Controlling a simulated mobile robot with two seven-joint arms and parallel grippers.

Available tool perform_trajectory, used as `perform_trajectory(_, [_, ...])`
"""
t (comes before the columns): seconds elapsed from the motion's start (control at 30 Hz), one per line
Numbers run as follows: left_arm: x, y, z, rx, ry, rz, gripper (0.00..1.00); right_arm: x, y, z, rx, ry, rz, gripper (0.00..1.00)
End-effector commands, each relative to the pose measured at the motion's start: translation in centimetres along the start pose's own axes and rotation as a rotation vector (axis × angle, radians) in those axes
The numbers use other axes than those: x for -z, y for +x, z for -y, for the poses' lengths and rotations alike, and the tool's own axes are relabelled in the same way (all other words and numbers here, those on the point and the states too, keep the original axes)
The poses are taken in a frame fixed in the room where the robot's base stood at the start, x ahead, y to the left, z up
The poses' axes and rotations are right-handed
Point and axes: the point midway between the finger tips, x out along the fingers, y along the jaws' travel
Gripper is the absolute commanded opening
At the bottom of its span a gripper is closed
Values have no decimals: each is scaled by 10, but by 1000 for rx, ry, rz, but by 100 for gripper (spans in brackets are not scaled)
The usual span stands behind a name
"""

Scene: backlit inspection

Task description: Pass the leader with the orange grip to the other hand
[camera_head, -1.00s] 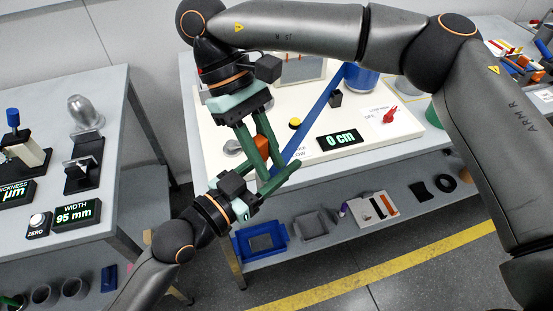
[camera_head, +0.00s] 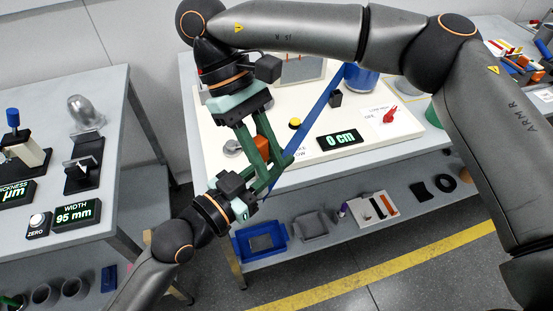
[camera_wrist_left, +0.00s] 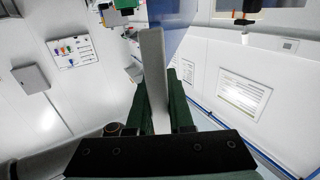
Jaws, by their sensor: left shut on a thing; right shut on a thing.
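The leader is a long blue strip (camera_head: 323,102) with an orange grip (camera_head: 263,147). It slants from the upper right down to my two grippers, above the white board. My right gripper (camera_head: 271,164) reaches down from above and is shut on the leader near the orange grip. My left gripper (camera_head: 286,159) reaches up from the lower left and is shut on the leader too, its fingers crossing those of my right gripper. In the left wrist view a grey bar (camera_wrist_left: 153,75) stands between the green fingers, with a blue surface (camera_wrist_left: 167,28) behind. The exact contact is partly hidden.
A white board (camera_head: 215,135) on the table carries a "0 cm" display (camera_head: 340,139), a yellow button (camera_head: 295,124) and a red item (camera_head: 389,115). A blue tray (camera_head: 240,255) sits on the lower shelf. A side table with gauges stands at left.

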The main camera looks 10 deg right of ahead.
Motion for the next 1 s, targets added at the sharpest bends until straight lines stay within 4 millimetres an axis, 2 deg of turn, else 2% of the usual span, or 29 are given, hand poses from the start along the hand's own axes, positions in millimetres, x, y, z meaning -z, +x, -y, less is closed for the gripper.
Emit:
perform_trajectory(0.03, [0, 0, -4, -8, -4, -1, 0, 2, -1, 0, 1, 5, -10, 30])
perform_trajectory(0.3, [0, 0, -3, -5, -2, -1, 0, 1, -1, 0, 1, 3, -6, 61])
perform_trajectory(0.33, [0, 0, -2, -5, -2, -1, 0, 1, -1, 0, 1, 3, -6, 62])
perform_trajectory(0.67, [0, 0, -2, -3, -1, -1, 0, 1, -6, 0, -1, 3, -5, 62])
perform_trajectory(1.0, [0, 0, -2, -3, -1, -1, 0, 1, -54, 0, -4, 7, -11, 62])
